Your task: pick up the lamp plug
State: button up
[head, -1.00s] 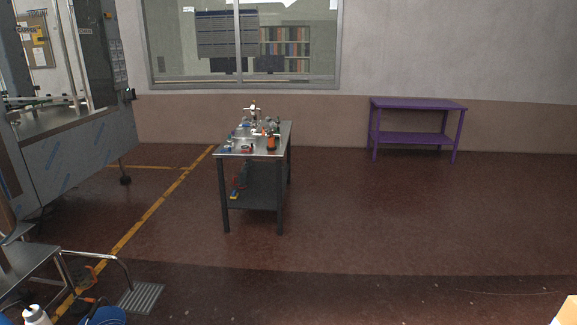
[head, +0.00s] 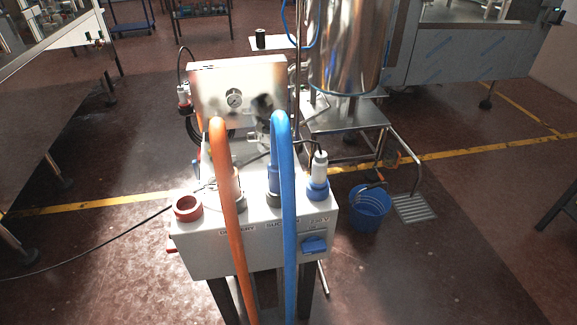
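A white plug (head: 319,166) with a black cable stands upright at a blue socket (head: 318,190) on the right top of a white box (head: 210,262). Another white plug-like piece (head: 184,95) with a dark cable and a red lower part is at the left side of the panel with the gauge. I cannot tell which one belongs to a lamp; no lamp is clearly visible. My gripper is not in view.
An orange hose (head: 234,230) and a blue hose (head: 290,235) arch over the white box close to the plug. A red socket ring (head: 187,207) sits at its left. A blue bucket (head: 368,210) stands on the floor at right. A steel tank (head: 345,50) stands behind.

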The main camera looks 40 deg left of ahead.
aim_at(319, 179)
jog(key=i+u, duration=0.15)
jog(key=u, duration=0.25)
jog(key=i+u, duration=0.15)
jog(key=u, duration=0.25)
jog(key=i+l+u, duration=0.1)
jog(key=u, duration=0.3)
jog(key=i+l+u, duration=0.1)
jog(key=u, duration=0.3)
jog(key=i+l+u, duration=0.2)
jog(key=u, duration=0.25)
jog(key=i+l+u, duration=0.4)
